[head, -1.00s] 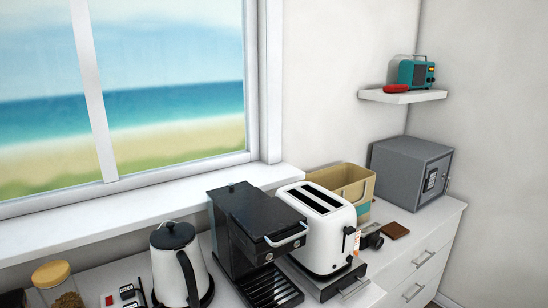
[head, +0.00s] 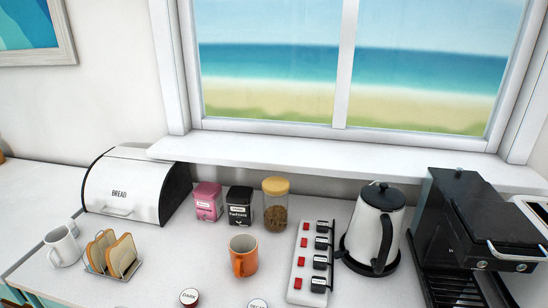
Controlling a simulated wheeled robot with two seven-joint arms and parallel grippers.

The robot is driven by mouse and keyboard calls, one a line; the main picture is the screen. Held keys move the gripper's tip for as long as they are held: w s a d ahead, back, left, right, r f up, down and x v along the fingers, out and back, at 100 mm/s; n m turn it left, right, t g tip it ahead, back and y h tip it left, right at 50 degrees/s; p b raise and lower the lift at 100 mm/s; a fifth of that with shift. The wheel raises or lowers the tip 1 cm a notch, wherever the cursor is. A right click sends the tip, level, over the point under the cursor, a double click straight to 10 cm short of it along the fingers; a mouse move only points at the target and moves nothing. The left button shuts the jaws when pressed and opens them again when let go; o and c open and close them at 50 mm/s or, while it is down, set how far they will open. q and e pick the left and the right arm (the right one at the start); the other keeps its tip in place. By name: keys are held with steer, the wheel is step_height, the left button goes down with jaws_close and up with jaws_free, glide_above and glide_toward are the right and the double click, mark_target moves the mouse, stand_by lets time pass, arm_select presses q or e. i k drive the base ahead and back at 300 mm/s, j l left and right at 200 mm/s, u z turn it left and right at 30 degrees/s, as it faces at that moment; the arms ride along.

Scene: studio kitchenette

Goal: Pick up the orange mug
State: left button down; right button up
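The orange mug (head: 243,257) stands upright on the white counter, in the lower middle of the head view. Its handle faces the front, toward the bottom of the picture. Nothing covers it. Neither of my grippers shows in the head view.
Behind the mug stand a pink tin (head: 208,201), a black tin (head: 239,206) and a cookie jar (head: 275,206). A power strip (head: 310,262) and a kettle (head: 377,230) are to its right.

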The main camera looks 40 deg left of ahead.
mark_target(242, 248)
steer(key=j+u, duration=0.1)
steer(key=u, duration=1.55)
steer(key=k+l+z, duration=0.2)
steer(key=l, duration=0.35)
steer(key=l+z, duration=0.15)
steer(key=l, duration=0.35)
